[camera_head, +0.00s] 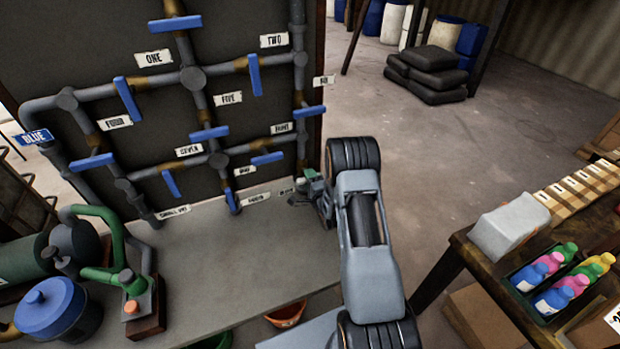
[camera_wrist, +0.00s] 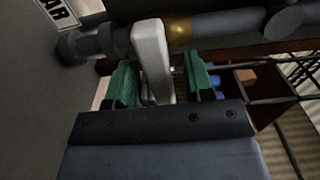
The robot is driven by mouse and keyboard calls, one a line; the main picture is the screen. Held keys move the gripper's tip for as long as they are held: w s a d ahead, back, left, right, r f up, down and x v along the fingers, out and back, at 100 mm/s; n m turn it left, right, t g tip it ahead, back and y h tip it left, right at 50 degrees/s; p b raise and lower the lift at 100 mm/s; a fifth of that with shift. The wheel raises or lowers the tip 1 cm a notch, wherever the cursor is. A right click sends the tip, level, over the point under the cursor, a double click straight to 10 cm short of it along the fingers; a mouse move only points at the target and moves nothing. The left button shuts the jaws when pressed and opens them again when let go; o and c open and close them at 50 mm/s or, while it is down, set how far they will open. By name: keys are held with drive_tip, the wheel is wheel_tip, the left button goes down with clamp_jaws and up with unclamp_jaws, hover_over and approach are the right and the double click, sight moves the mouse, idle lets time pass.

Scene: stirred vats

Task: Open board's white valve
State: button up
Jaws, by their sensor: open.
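The board (camera_head: 150,85) carries grey pipes with several blue valve handles. In the wrist view a white valve handle (camera_wrist: 150,48) stands in front of a grey pipe (camera_wrist: 220,25) with a brass-coloured section. My gripper (camera_wrist: 163,82) is open, and its green fingers lie on either side of the white handle's lower part. The handle looks nearer the left finger; I cannot tell whether they touch. In the head view my gripper (camera_head: 309,186) is at the board's lower right edge, and the white handle cannot be made out there.
A grey bench top (camera_head: 235,250) lies below the board. A green pump (camera_head: 120,270) and a blue-lidded pot (camera_head: 55,308) stand at the left. A wooden table (camera_head: 485,260) with coloured bottles (camera_head: 560,275) is at the right. The floor (camera_head: 470,140) behind is open.

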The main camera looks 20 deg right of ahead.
drive_tip(key=shift+w, duration=0.25)
drive_tip(key=shift+c, duration=0.3)
clamp_jaws()
